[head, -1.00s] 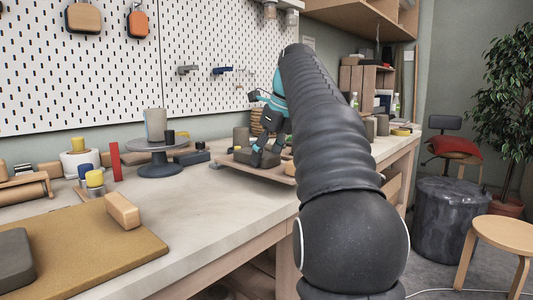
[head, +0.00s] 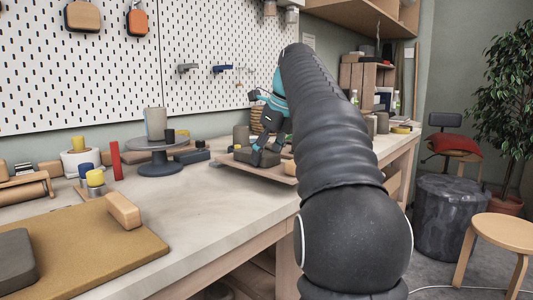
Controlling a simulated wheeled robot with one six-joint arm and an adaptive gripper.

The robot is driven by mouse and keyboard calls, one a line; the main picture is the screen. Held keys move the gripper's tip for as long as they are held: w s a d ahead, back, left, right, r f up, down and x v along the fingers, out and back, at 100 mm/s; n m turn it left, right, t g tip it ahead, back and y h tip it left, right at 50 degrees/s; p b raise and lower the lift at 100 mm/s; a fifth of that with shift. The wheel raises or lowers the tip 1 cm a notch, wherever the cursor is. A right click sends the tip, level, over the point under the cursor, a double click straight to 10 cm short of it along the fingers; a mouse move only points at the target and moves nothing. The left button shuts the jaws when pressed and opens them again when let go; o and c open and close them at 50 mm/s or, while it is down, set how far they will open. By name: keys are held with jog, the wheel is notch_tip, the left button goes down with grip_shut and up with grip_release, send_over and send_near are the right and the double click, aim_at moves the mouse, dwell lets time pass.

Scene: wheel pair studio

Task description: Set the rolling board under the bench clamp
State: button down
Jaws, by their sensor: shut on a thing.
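I cannot tell whether block and board are joined. My arm hides the right end of the board. I cannot make out the bench clamp; a small metal piece (head: 216,166) shows at the board's left end.
A turntable (head: 160,168) with a grey cylinder stands left of the board, beside a dark block (head: 192,156). A tan mat (head: 100,255) with a wooden block (head: 124,211) lies at front left. The bench top between mat and board is clear.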

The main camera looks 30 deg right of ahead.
jog(key=shift+r+p, duration=0.1)
jog(key=shift+p, duration=0.25)
jog(key=shift+f, duration=0.35)
jog(key=shift+f, duration=0.4)
jog(key=shift+f+b, duration=0.3)
jog(key=shift+b, duration=0.1)
jog(key=shift+f, duration=0.35)
jog(key=shift+c, duration=1.1)
grip_release()
jog(key=shift+f, duration=0.1)
jog(key=v, duration=1.2)
